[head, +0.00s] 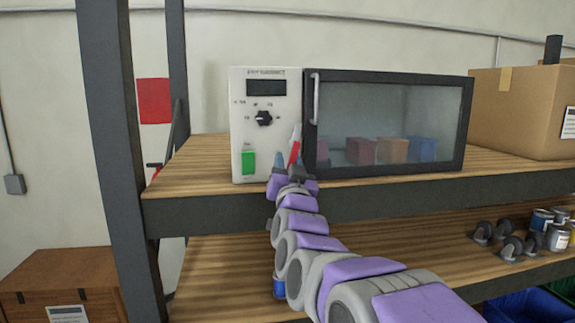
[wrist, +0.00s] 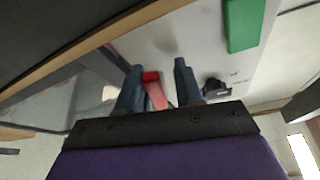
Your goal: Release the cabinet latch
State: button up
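The cabinet (head: 390,172) is a dark-framed box with a clear front door and a silver handle (head: 316,98). A white control panel (head: 241,125) stands on its left side, with a dark knob, a display and a green button (head: 248,161). The red latch (head: 294,152) is a small tilted lever at the panel's lower right. My gripper (head: 287,165) is at the latch. In the wrist view, my gripper (wrist: 158,66) is open, with the red latch (wrist: 155,92) between its fingers, closer to the left one. Whether a finger touches it is unclear.
The cabinet stands on a wooden shelf (head: 195,165) with a dark metal post (head: 118,150) at left. A cardboard box (head: 520,110) is at right. Casters (head: 510,245) and cans (head: 556,236) sit on the lower shelf.

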jog(key=shift+d, duration=0.4)
jog(key=shift+c, duration=1.4)
jog(key=shift+r, duration=0.1)
grip_shut()
jog(key=shift+d+n+y+b, duration=0.25)
jog(key=shift+n+y+b, duration=0.15)
jog(key=shift+n+b, duration=0.55)
jog(key=n+y+b, duration=0.2)
jog(key=shift+w+d+n+g, duration=0.15)
jog(key=shift+d+n+g, duration=0.1)
jog(key=shift+n+g, duration=0.1)
